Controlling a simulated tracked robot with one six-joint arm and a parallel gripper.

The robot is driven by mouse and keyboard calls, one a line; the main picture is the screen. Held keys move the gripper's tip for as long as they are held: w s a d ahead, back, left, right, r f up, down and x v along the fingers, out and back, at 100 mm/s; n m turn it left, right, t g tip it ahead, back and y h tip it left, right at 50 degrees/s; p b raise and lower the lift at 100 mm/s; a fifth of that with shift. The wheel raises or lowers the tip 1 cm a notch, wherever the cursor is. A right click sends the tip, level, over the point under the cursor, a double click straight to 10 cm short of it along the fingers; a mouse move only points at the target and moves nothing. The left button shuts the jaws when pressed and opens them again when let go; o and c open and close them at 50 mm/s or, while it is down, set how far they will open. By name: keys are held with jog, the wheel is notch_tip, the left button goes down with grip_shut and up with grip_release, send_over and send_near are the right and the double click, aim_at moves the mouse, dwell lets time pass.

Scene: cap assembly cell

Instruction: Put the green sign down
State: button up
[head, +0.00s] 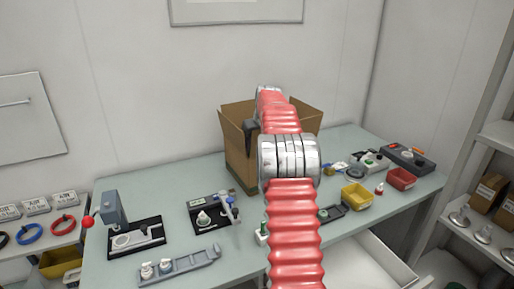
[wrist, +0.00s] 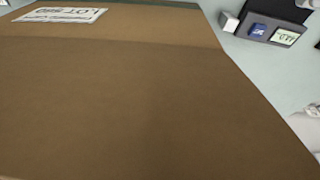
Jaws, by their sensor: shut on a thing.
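No green sign can be made out as a separate thing in either view. My gripper (head: 250,130) is a dark shape at the upper front edge of the box, partly behind my red arm. It appears shut on the box. Its fingertips are hidden in both views.
A black device (head: 122,222) and a grey tray (head: 180,266) stand at the left. An open drawer (head: 365,265) is at the front. Shelves flank the table.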

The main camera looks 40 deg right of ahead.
dwell(0.3)
jog(key=o, duration=1.2)
jog(key=shift+f, duration=0.1)
jog(key=shift+c, duration=0.2)
jog(key=v, duration=1.2)
